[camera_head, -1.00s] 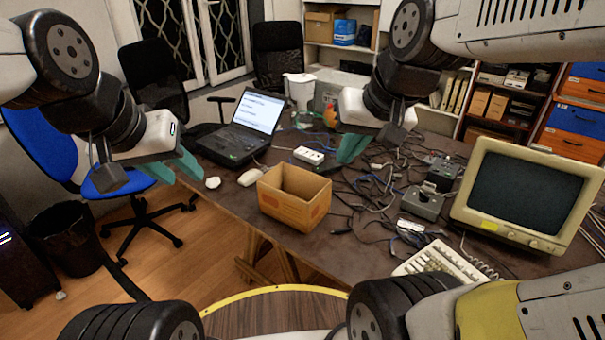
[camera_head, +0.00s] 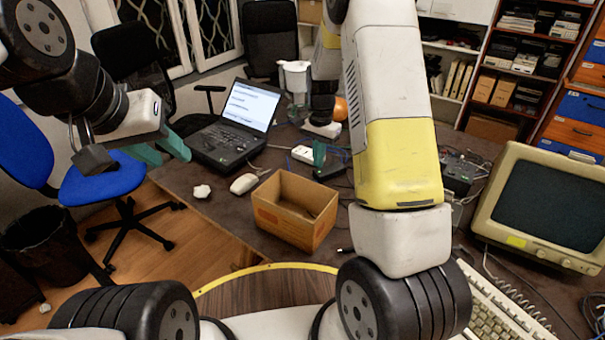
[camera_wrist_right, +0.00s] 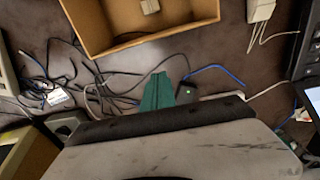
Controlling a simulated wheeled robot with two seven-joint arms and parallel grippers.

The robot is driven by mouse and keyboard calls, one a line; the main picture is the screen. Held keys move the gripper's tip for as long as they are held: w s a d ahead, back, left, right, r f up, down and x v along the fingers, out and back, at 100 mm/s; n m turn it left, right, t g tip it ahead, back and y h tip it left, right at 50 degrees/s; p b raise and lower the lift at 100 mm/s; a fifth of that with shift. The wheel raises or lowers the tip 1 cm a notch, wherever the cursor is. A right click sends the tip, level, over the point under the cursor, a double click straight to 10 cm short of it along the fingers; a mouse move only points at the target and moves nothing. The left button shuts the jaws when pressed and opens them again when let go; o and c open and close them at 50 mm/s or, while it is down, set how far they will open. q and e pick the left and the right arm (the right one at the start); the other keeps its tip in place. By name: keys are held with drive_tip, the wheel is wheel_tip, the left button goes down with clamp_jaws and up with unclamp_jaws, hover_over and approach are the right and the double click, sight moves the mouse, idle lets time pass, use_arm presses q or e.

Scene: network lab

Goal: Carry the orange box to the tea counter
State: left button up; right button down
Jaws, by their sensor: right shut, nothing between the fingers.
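The open-topped orange-brown cardboard box (camera_head: 279,218) stands upright on the dark table (camera_head: 215,205). It also shows at the top of the right wrist view (camera_wrist_right: 99,25), with a small pale object inside. My right gripper (camera_head: 318,154) is behind the box, near the table top, apart from it. Its green fingers are together and empty in the right wrist view (camera_wrist_right: 158,91). My left gripper (camera_head: 160,150) is left of the laptop, fingers spread and empty, away from the box. I cannot make out a tea counter.
A laptop (camera_head: 237,125), mouse (camera_head: 243,184) and white power strip (camera_head: 304,154) lie around the box. Loose cables (camera_wrist_right: 90,75) lie beside my right gripper. A CRT monitor (camera_head: 550,205) and keyboard (camera_head: 505,305) are at right. A blue chair (camera_head: 98,178) stands left of the table.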

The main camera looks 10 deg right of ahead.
sight(310, 192)
wheel_tip(310, 192, down, 10)
drive_tip(key=shift+f, duration=0.1)
drive_tip(key=shift+s+a+f, duration=0.1)
drive_tip(key=shift+s+a, duration=1)
drive_tip(key=shift+a, duration=0.05)
drive_tip(key=shift+s+a, duration=0.25)
drive_tip(key=s+a, duration=0.9)
drive_tip(key=shift+s+a, duration=0.1)
